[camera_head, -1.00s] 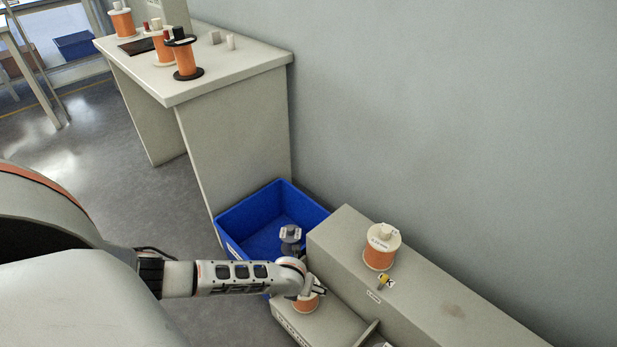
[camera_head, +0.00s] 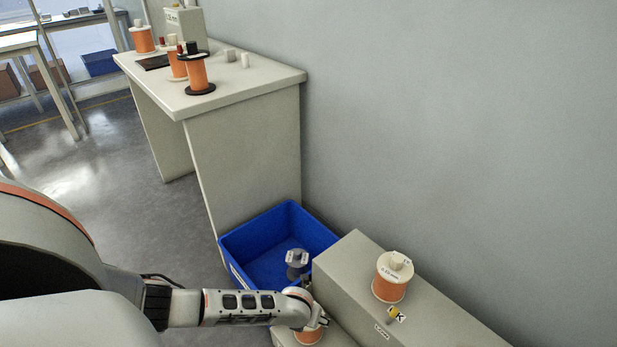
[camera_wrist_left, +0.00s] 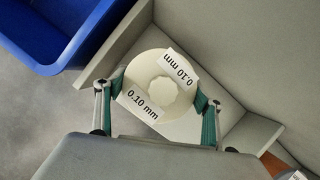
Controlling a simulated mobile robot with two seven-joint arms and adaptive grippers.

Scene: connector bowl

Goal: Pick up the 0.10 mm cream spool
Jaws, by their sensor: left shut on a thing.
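The cream spool (camera_wrist_left: 157,78) has a round cream top flange with two white labels reading 0.10 mm in the left wrist view. In the head view its orange winding (camera_head: 307,338) shows at the bottom edge, partly hidden by my gripper. My left gripper (camera_wrist_left: 160,98) is shut on the spool, with a green-padded finger on each side of the flange; it also shows in the head view (camera_head: 318,319). The spool is at the low grey step (camera_head: 345,339); I cannot tell whether it touches it. My right gripper is not in view.
A blue bin (camera_head: 232,248) stands behind the step. A table (camera_head: 245,83) with several orange spools stands further back by the wall.

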